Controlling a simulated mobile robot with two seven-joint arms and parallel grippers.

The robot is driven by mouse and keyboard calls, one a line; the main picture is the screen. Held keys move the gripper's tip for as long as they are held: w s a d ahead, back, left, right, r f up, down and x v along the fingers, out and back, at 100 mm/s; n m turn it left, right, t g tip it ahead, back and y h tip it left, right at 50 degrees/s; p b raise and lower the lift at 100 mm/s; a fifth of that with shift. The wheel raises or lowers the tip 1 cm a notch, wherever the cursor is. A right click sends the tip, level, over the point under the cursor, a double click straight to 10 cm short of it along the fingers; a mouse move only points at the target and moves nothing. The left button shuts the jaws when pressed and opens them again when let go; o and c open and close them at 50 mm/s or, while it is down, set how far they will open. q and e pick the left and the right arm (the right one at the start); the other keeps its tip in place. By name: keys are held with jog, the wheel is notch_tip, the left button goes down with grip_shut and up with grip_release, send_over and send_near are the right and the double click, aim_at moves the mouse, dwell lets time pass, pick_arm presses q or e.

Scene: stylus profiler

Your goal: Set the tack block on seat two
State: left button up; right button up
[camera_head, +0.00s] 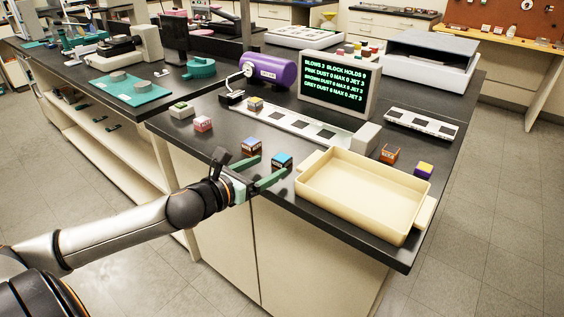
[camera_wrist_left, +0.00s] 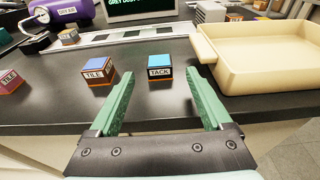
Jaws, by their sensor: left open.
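The tack block (camera_head: 281,161), a small cube with a blue top and a "TACK" label, stands on the black bench near its front edge. It also shows in the left wrist view (camera_wrist_left: 159,72), upright, ahead of and between my fingers. My left gripper (camera_head: 271,167) is open and empty, with green fingers spread, reaching over the bench edge toward the block. A white strip with dark square seats (camera_head: 299,127) lies behind the block. A small block (camera_head: 255,104) is at its left end. I cannot read which seat is two. My right gripper is not in view.
A cream tray (camera_head: 312,185) is close on the right. A pink block (camera_head: 202,124) is at left. A purple cylinder (camera_head: 273,72) and a screen (camera_head: 338,82) stand behind the strip.

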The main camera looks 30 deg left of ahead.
aim_at(281, 159)
pick_arm(q)
jog(key=shift+r+x, duration=0.2)
jog(key=shift+x, duration=1.7)
jog(key=shift+w+f, duration=0.2)
jog(key=shift+w, duration=0.5)
jog(key=shift+c, duration=0.3)
grip_shut()
